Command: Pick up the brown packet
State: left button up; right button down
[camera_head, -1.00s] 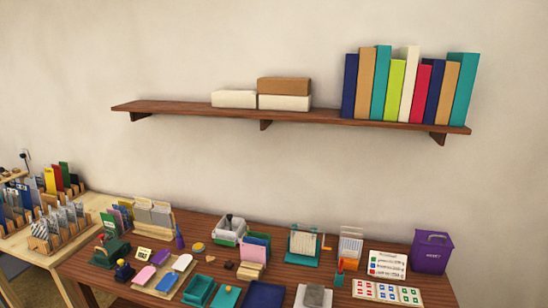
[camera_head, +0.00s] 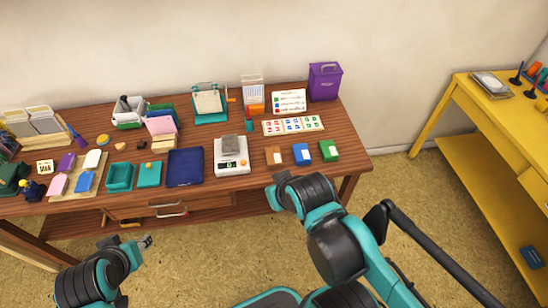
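The brown packet (camera_head: 273,156) lies on the wooden table near its front edge, with a pale label on it. It is left of a blue packet (camera_head: 301,154) and a green packet (camera_head: 329,150), and right of the scale. My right gripper (camera_head: 276,187) is just in front of the table edge, below the brown packet in the picture, with no visible contact. Its fingers are partly hidden by its own body. My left gripper (camera_head: 127,242) is in front of the table at lower left, its fingertips apart and empty.
A white scale (camera_head: 231,168) with a grey block stands left of the packets. A stamped card strip (camera_head: 293,125) lies behind them. A blue tray (camera_head: 185,180) is further left. A yellow table (camera_head: 455,115) stands at right, with open floor between the tables.

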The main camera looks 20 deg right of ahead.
aim_at(273, 154)
jog(key=i+j+z, duration=0.2)
jog(key=i, duration=0.2)
jog(key=i+z, duration=0.2)
jog(key=i, duration=0.2)
jog(key=i+j+z, duration=0.2)
jog(key=i+z, duration=0.15)
jog(key=z, duration=1)
